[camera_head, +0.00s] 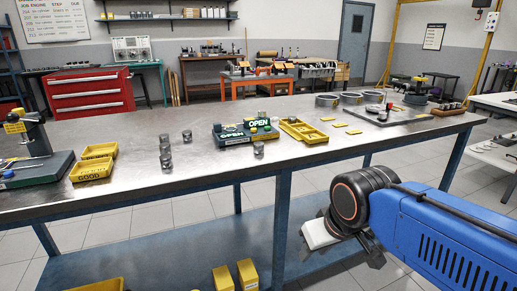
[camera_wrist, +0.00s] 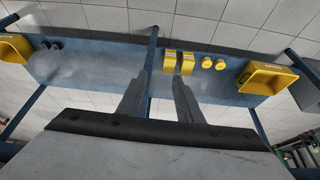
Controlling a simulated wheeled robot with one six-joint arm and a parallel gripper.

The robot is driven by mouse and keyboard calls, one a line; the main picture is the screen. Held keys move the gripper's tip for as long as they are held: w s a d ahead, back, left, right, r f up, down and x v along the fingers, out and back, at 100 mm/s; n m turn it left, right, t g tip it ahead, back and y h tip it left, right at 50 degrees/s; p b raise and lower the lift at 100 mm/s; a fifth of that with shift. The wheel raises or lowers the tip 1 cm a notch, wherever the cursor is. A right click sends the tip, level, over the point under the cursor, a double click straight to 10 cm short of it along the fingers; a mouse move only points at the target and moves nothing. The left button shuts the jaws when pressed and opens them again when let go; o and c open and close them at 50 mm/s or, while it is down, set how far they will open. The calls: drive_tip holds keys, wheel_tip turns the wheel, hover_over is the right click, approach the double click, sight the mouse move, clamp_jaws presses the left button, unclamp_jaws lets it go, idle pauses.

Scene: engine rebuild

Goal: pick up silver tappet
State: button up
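Several small silver cylinders that look like tappets stand on the metal workbench (camera_head: 225,175). One silver cylinder (camera_head: 187,136) stands toward the back, and a short group (camera_head: 165,155) stands in a row left of the middle. Another silver cylinder (camera_head: 258,149) stands in front of the green OPEN fixture (camera_head: 236,138). I cannot tell which one is the silver tappet. My gripper (camera_wrist: 160,76) is open and empty, its two fingers apart in the wrist view. In the head view it is low, in front of the bench's near edge, away from the cylinders.
Yellow bins (camera_head: 92,168) stand at the bench's left, one marked GOOD. A yellow divided tray (camera_head: 303,131) and metal rings (camera_head: 327,101) lie to the right. The blue lower shelf (camera_wrist: 95,68) holds yellow boxes (camera_wrist: 178,62) and a yellow bin (camera_wrist: 265,78).

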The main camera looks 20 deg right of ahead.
drive_tip(key=shift+o, duration=1.9)
drive_tip(key=shift+w+r, duration=0.15)
drive_tip(key=shift+r, duration=0.05)
wheel_tip(320, 180, up, 35)
drive_tip(key=n+g, duration=0.5)
drive_tip(key=n, duration=1.5)
hover_over(259, 143)
drive_tip(key=f, duration=1.2)
drive_tip(key=shift+w, duration=0.4)
drive_tip(key=f, duration=0.2)
drive_tip(key=s+f, duration=0.1)
drive_tip(key=f, duration=0.1)
drive_tip(key=shift+f, duration=0.15)
drive_tip(key=shift+w+f, duration=0.1)
drive_tip(key=shift+f, duration=0.45)
drive_tip(key=c, duration=1.1)
